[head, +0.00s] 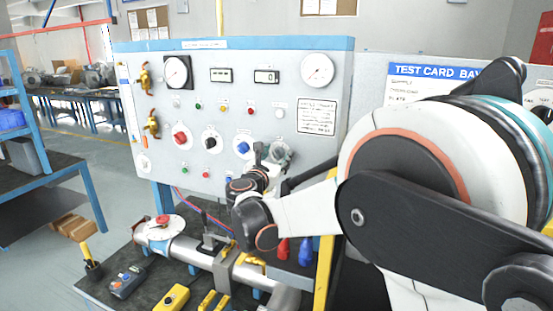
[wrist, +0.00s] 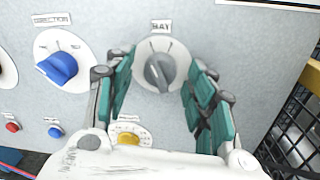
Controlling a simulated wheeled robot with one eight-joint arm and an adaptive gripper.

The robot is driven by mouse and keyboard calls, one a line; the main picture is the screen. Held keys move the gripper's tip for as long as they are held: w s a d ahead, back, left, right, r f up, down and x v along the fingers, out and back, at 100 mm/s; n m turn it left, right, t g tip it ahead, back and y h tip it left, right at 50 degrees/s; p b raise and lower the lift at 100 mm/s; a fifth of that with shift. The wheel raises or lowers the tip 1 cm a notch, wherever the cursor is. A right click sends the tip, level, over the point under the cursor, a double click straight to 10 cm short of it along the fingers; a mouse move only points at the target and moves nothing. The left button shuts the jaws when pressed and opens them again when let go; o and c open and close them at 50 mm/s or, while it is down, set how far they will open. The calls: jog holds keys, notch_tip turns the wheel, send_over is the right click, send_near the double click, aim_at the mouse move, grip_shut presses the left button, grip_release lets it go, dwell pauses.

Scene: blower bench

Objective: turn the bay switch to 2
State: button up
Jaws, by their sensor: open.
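The bay switch is a grey knob (wrist: 159,71) on a round white plate under a BAY label in the wrist view. Its grip bar stands near upright, leaning slightly. The position marks on the plate are too small to read. My gripper (wrist: 160,68) is open, its green-padded fingers to the left and right of the knob, with the knob between them in the picture. I cannot tell whether either finger touches it. In the head view my gripper (head: 268,158) is at the panel's lower right, and it partly hides the bay switch (head: 281,152).
A blue direction knob (wrist: 62,68) sits left of the bay switch. A yellow knob (wrist: 128,139) lies below it, partly behind my gripper. The panel (head: 220,115) also carries gauges, displays and other knobs. A bench with a pipe (head: 185,248) and yellow tools is below.

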jog(key=shift+w+d, duration=0.1)
jog(key=shift+w, duration=0.15)
jog(key=c, duration=1.1)
jog(key=shift+o, duration=0.2)
jog(key=shift+m, duration=0.3)
jog(key=m, duration=0.3)
jog(key=shift+f+m, duration=0.1)
jog(key=shift+m, duration=0.2)
jog(key=shift+m+b, duration=0.4)
jog(key=shift+m, duration=2)
